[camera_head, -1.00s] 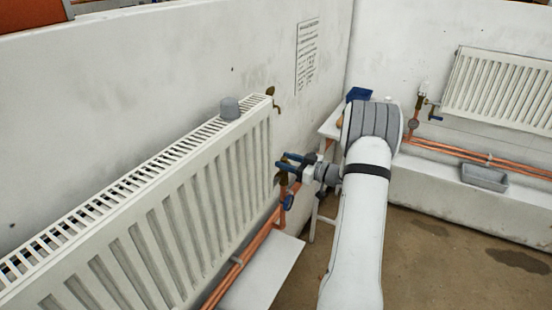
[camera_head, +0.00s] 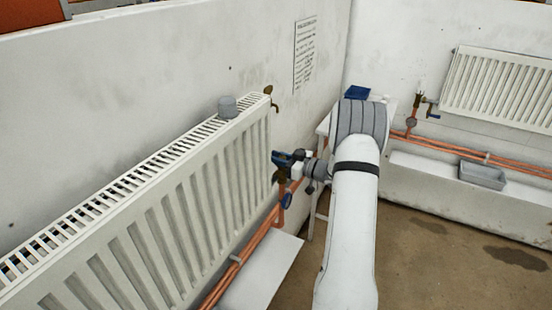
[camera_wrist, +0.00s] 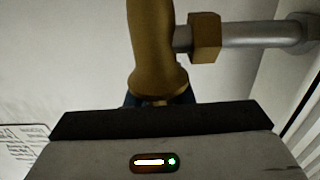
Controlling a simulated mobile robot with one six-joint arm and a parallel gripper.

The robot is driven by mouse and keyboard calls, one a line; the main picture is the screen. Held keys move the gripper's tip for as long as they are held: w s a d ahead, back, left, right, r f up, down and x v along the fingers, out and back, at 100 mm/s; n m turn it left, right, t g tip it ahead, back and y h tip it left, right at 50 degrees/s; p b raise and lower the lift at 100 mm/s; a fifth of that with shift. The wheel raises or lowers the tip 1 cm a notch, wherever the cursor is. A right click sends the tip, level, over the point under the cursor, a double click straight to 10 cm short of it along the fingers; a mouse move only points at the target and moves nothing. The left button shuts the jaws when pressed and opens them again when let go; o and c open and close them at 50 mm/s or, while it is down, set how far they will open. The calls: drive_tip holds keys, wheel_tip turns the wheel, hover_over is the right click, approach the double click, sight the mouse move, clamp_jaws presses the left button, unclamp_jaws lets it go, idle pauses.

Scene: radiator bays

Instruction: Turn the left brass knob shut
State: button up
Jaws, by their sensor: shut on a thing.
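The left brass valve (camera_head: 280,178) stands at the right end of the near radiator (camera_head: 190,190); its brass body (camera_wrist: 153,45) fills the top middle of the wrist view. A brass nut (camera_wrist: 204,38) joins it to a grey pipe (camera_wrist: 255,35). My gripper (camera_head: 283,158), with blue fingers, is at the top of this valve and shut on its knob. The knob itself is hidden by the fingers in both views. Only a short stem shows, running behind the dark edge of my gripper in the wrist view.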

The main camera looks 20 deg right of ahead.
clamp_jaws()
drive_tip(key=shift+m+t+h+b, duration=0.3)
drive_tip(key=shift+m+t+h, duration=0.1)
drive_tip(key=shift+h, duration=0.1)
drive_tip(key=shift+w+d+f+m+t+h+b, duration=0.1)
drive_tip(key=shift+f+m+t+h+b, duration=0.05)
drive_tip(key=shift+m+t+h+b, duration=0.8)
drive_tip(key=m+h+b, duration=0.2)
drive_tip(key=h, duration=0.1)
drive_tip(key=m+t+h+b, duration=0.1)
drive_tip(key=h, duration=0.1)
drive_tip(key=shift+d+f+h+b, duration=0.2)
drive_tip(key=shift+f+h+b, duration=0.05)
drive_tip(key=shift+b, duration=0.15)
drive_tip(key=m+h+b, duration=0.1)
drive_tip(key=h+b, duration=0.1)
drive_tip(key=m+h+b, duration=0.1)
drive_tip(key=m+h, duration=0.1)
drive_tip(key=shift+d+b, duration=0.2)
drive_tip(key=shift+b, duration=0.2)
drive_tip(key=h+b, duration=0.1)
drive_tip(key=m+h+b, duration=0.2)
drive_tip(key=shift+d+r+g+h+b, duration=0.15)
drive_tip(key=shift+d+g+h+b, duration=0.15)
drive_tip(key=shift+g+h+b, duration=0.1)
drive_tip(key=shift+r+m, duration=0.1)
drive_tip(key=shift+m, duration=0.15)
